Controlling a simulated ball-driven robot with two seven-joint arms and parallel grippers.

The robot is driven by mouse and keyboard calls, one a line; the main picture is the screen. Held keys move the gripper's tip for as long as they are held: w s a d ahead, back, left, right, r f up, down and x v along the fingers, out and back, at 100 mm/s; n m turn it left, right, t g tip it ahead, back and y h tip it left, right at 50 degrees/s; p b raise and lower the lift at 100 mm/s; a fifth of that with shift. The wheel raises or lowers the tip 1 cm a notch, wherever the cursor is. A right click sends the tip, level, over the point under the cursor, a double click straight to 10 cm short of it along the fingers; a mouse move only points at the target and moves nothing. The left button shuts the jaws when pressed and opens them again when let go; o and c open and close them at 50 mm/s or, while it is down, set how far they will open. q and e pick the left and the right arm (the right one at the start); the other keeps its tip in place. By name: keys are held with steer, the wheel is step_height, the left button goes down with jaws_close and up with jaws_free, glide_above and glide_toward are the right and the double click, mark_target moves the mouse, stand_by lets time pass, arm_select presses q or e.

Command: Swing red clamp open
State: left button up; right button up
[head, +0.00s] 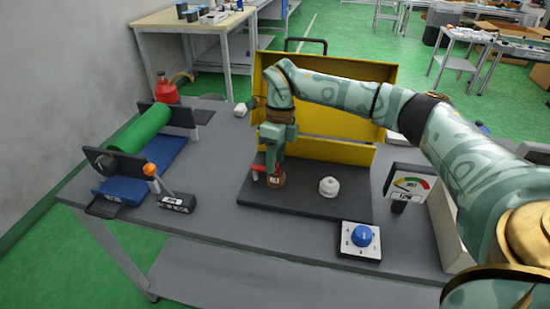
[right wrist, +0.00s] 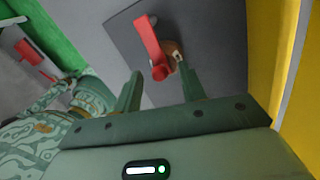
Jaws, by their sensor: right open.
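The red clamp (head: 258,169) sits at the left of a dark board on the grey table, beside a small brown round part (head: 277,182). In the right wrist view the red clamp (right wrist: 149,42) is a long bar with a rounded near end. The brown part (right wrist: 172,48) shows just right of it. My right gripper (head: 271,163) points down over the clamp and hides part of it. Its fingers are apart in the right wrist view (right wrist: 160,84), with the clamp's rounded end between and beyond the tips; contact cannot be told. My left gripper is not in view.
The dark board (head: 305,204) also carries a white knob-like part (head: 329,187). A yellow panel (head: 335,110) stands behind. A blue button box (head: 361,238) and a gauge (head: 408,184) are right; a green roll (head: 142,128) and an orange-tipped lever (head: 152,172) are left.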

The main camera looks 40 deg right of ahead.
jaws_close()
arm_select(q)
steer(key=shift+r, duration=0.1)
